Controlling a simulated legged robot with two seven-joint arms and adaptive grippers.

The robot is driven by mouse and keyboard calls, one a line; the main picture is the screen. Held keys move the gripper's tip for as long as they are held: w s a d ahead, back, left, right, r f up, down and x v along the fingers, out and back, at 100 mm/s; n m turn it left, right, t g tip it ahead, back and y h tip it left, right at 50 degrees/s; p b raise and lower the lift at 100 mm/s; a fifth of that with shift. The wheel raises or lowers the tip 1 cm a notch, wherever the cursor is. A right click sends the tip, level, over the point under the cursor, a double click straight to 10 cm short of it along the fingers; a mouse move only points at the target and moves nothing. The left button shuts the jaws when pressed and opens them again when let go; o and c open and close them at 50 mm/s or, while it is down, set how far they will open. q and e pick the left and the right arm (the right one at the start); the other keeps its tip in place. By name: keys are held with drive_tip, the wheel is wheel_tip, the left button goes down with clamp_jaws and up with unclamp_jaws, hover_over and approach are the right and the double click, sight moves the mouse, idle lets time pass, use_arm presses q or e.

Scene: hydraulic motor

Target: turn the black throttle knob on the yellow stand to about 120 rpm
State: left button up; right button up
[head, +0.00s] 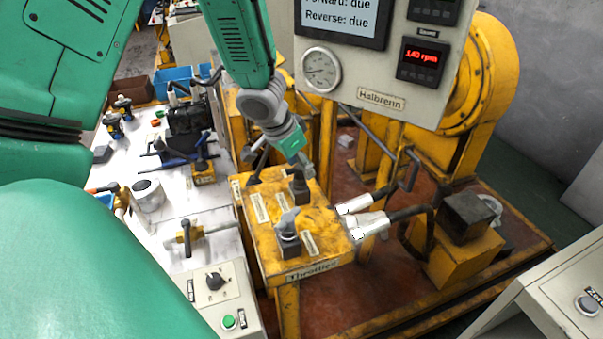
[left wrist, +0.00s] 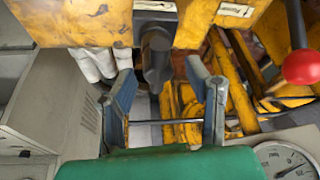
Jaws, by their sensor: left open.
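The yellow stand (head: 318,237) carries a "Throttle" label on its front edge. A grey-handled knob (head: 288,224) on a dark square base sits near that edge. A dark knob (head: 300,187) on another dark base sits further back. My left gripper (head: 297,155) is above the back part of the stand, close to the dark knob, and its fingers are partly hidden. In the left wrist view, its open jaws (left wrist: 160,85) are apart, with a dark knob (left wrist: 157,58) between and ahead of them, not gripped. The red readout (head: 422,55) seems to show 140 rpm. My right gripper is not in view.
A red ball-ended lever (left wrist: 300,67) is to the right in the left wrist view. The grey panel with a gauge (head: 321,69) hangs behind the stand. White hose ends (head: 366,224) lie against its right side. A cluttered white table (head: 170,212) is left.

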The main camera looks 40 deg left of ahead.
use_arm(q)
drive_tip(key=shift+w+f, duration=0.2)
drive_tip(key=shift+f, duration=0.25)
drive_tip(key=shift+c, duration=0.5)
clamp_jaws()
drive_tip(key=m+p, duration=0.1)
drive_tip(key=p, duration=0.1)
drive_tip(key=m+h+p, duration=0.1)
drive_tip(key=p, duration=0.2)
drive_tip(key=shift+r, duration=0.3)
drive_tip(key=shift+f+m+p, duration=0.2)
drive_tip(key=shift+m+p, duration=0.25)
drive_tip(key=shift+m, duration=0.05)
drive_tip(key=shift+o, duration=0.5)
unclamp_jaws()
drive_tip(key=shift+f, duration=0.1)
